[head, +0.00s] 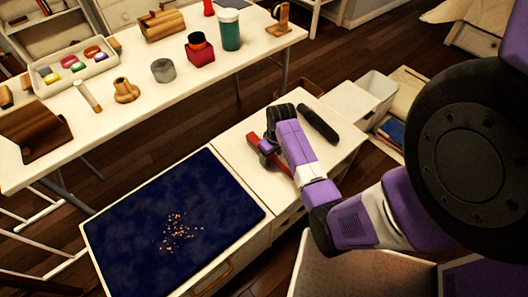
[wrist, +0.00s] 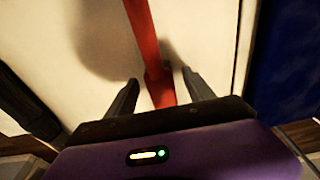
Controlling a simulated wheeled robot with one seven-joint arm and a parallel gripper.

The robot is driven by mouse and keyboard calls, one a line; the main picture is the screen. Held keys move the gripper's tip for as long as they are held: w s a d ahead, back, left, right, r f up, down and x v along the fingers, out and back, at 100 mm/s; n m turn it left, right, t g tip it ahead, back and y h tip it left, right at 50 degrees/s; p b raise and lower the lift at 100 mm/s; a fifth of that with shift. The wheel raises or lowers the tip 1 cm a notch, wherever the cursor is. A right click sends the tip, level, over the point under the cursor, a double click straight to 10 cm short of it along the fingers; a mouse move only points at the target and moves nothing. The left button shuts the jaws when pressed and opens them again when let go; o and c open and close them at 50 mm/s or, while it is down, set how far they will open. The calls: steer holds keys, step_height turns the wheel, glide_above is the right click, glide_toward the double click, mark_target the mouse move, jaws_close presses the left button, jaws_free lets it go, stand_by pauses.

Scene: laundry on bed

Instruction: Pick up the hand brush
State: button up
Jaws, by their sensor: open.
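A red object with a long, narrow handle (head: 284,161) lies on the white cabinet top; it looks like the hand brush, though my gripper hides part of it. In the wrist view the red handle (wrist: 148,45) runs from the top edge down between my two fingers. My gripper (wrist: 160,88) is open, with one finger on each side of the handle and visible gaps beside it. In the head view my gripper (head: 270,140) is low over the red object. I cannot tell how far above the surface the fingertips are.
A black elongated object (head: 318,123) lies right of my gripper. A dark blue mat (head: 140,215) with scattered crumbs (head: 178,238) is at the left. White bins (head: 377,90) stand at the right. A long white table (head: 120,132) behind holds cups, jars and a tray.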

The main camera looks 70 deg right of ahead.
jaws_close()
steer(key=shift+r, duration=0.1)
step_height(320, 180, up, 20)
steer(key=p, duration=0.4)
stand_by(0.3)
